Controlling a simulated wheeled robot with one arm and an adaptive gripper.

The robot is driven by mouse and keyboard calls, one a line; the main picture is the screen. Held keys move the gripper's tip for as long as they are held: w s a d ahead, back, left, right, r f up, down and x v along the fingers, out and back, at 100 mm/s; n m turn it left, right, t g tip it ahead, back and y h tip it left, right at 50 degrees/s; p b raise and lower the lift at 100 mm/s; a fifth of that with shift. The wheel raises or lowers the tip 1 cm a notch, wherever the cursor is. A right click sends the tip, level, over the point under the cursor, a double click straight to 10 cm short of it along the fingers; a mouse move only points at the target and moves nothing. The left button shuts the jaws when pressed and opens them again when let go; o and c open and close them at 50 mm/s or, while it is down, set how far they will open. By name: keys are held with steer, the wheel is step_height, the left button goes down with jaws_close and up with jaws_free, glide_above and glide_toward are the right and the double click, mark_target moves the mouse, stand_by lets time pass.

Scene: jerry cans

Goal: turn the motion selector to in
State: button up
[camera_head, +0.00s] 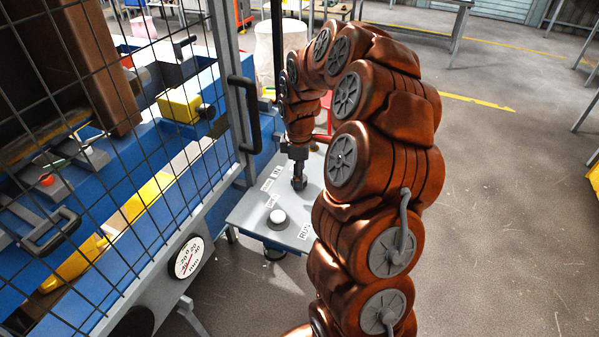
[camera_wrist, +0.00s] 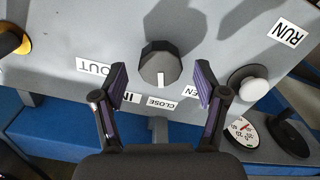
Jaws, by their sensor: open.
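The motion selector is a dark, many-sided knob (camera_wrist: 160,62) on the grey panel (camera_wrist: 60,40). Its white mark points down in the wrist view, toward the CLOSE label (camera_wrist: 160,103). The OUT label (camera_wrist: 95,67) is left of the knob, and the IN label (camera_wrist: 132,97) is lower left, partly covered by a finger. My gripper (camera_wrist: 161,84) is open, one finger on each side of the knob, with gaps visible; I cannot tell its height above the panel. In the head view my gripper (camera_head: 297,156) is over the panel, small and dark.
A white button (camera_wrist: 247,84) on a dark base sits right of the right finger, near the RUN label (camera_wrist: 288,31). A yellow-and-black control (camera_wrist: 14,40) is at the far left. In the head view, a mesh guard door (camera_head: 130,110) with a black handle (camera_head: 245,115) stands left of the panel.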

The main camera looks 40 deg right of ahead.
steer(key=shift+f, duration=0.5)
steer(key=c, duration=1.1)
steer(key=shift+c, duration=0.2)
